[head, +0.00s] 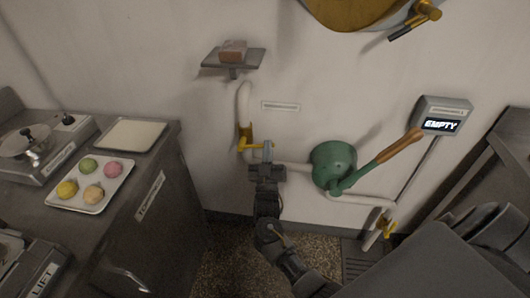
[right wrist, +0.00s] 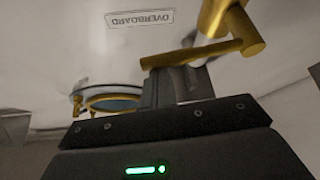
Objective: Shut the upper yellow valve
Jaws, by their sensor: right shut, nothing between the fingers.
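A yellow valve (head: 246,140) sits on the white pipe at the wall, left of the green pump. My right gripper (head: 267,150) is shut and empty, right beside the lever's end. In the right wrist view, the yellow lever (right wrist: 190,54) crosses just beyond the shut fingertips (right wrist: 178,80); I cannot tell if they touch. A lower yellow valve (head: 387,228) is on the pipe at the right, and another yellow tap (head: 426,12) is on the brass vessel at the top. My left gripper is out of view.
A green pump (head: 333,165) with a wooden-handled lever (head: 398,148) is right of my right gripper. A display (head: 441,126) reads EMPTY. A small wall shelf (head: 222,61) holds a brown block. A counter (head: 100,220) with trays stands at the left.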

